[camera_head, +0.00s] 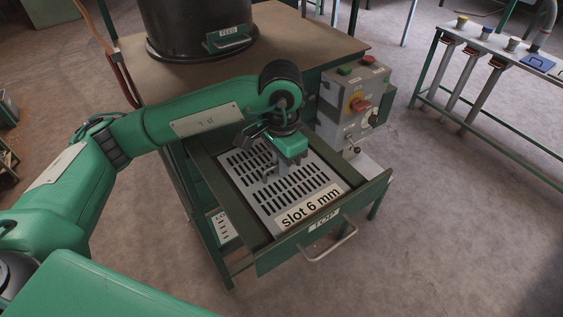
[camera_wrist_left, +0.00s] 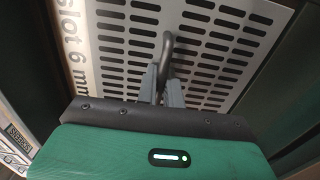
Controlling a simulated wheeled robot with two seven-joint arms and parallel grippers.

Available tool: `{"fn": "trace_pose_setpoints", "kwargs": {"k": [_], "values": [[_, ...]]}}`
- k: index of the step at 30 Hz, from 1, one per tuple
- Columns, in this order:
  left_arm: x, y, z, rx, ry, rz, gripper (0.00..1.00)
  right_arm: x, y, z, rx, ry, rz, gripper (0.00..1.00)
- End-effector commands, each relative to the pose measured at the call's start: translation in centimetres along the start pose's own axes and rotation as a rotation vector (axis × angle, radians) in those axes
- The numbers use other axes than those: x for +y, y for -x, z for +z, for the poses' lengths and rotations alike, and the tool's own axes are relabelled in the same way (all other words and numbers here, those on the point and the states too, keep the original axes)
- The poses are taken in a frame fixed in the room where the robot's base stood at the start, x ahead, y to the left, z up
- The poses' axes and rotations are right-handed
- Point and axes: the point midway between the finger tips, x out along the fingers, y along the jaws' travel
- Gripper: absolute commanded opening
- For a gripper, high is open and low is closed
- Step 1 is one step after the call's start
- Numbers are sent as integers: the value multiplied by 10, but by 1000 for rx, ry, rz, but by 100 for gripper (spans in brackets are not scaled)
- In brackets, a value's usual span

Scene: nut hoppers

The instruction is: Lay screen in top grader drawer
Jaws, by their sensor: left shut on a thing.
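The screen (camera_head: 318,178) is a grey slotted plate with a "slot 6 mm" label along its front edge. It lies within the walls of the pulled-out top grader drawer (camera_head: 285,254), whose green front reads "TOP". It looks flat, but I cannot tell whether it rests fully on the drawer bottom. My left gripper (camera_head: 270,174) is over the screen, shut on its dark looped handle (camera_wrist_left: 168,48). In the left wrist view the fingers (camera_wrist_left: 163,85) close around the handle, with the screen (camera_wrist_left: 240,40) behind. My right gripper is out of view.
The grader's black feed hopper (camera_head: 195,22) stands on the wooden top. A control box (camera_head: 352,100) with knobs and a lever sits just right of the drawer. A bench (camera_head: 495,45) with several cups is at far right. The floor in front is clear.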

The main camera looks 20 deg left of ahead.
Motion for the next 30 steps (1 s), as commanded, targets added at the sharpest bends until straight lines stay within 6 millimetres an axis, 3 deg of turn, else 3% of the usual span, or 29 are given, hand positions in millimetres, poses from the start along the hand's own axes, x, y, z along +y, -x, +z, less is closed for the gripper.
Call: {"fn": "trace_pose_setpoints", "kwargs": {"k": [2, 3, 6, 7, 19, 30], "values": [[0, 1, 0, 2, 0, 0, 0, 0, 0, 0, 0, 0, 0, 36], [0, 1, 0, 2, 0, 0, 12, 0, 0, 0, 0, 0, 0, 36], [0, 1, 0, 1, 0, 0, 32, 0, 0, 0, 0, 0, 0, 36], [0, 1, 0, 1, 0, 0, 34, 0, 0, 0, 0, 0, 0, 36], [0, 6, -1, 2, 0, -1, 34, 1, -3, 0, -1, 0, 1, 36], [0, 70, -1, 5, 0, -3, 34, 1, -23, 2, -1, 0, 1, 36]]}}
